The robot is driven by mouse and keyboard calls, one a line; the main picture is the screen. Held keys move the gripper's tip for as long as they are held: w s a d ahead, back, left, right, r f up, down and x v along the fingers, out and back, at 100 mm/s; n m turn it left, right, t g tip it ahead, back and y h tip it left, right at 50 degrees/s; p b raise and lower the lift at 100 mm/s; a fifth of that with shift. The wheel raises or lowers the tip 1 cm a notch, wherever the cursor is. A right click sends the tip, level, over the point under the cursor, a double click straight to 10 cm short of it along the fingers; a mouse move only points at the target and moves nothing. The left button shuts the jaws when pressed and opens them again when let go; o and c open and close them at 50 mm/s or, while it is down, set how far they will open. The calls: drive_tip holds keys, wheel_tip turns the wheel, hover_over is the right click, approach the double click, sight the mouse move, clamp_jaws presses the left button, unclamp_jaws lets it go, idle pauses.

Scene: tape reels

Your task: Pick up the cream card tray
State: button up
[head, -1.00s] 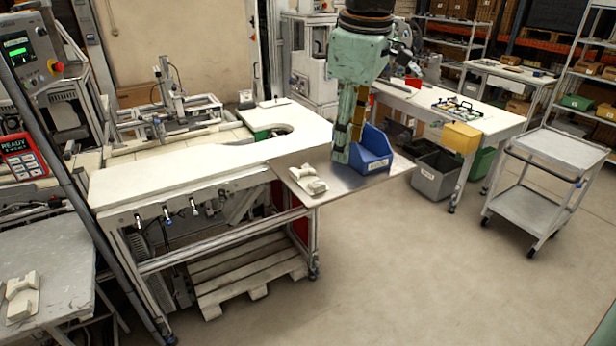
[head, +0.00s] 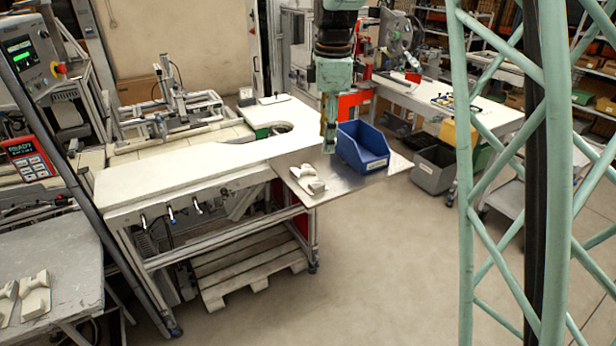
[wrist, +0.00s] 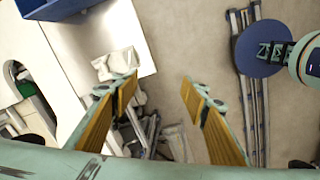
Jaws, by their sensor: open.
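A small cream piece with raised lobes and a block-like part (head: 309,182), apparently the cream card tray, lies near the front edge of the metal plate (head: 345,182). It also shows in the wrist view (wrist: 115,65), just beyond the tip of the left finger. My gripper (head: 329,146) hangs above the plate, behind the cream piece and left of the blue bin (head: 372,165). In the wrist view my gripper (wrist: 158,88) is open, with nothing between its yellow-padded fingers. Similar cream pieces (head: 35,295) lie on the grey table at lower left.
The blue bin stands close to the right of my gripper. A white worktop (head: 200,165) adjoins the plate on the left. A grey bin (head: 436,168) and a yellow box (head: 458,132) are farther right. The floor in front is clear.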

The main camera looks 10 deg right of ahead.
drive_tip(key=w+f+n+g+p, duration=0.1)
drive_tip(key=w+f+n+p, duration=0.4)
drive_tip(key=w+f, duration=0.7)
drive_tip(key=shift+w+n, duration=0.3)
drive_tip(key=shift+w, duration=0.1)
drive_tip(key=shift+d, duration=0.1)
hover_over(317, 183)
drive_tip(key=shift+s+f, duration=0.2)
drive_tip(key=shift+f, duration=4.1)
drive_tip(key=shift+f+p, duration=0.45)
drive_tip(key=shift+f, duration=2.15)
drive_tip(key=c, duration=1)
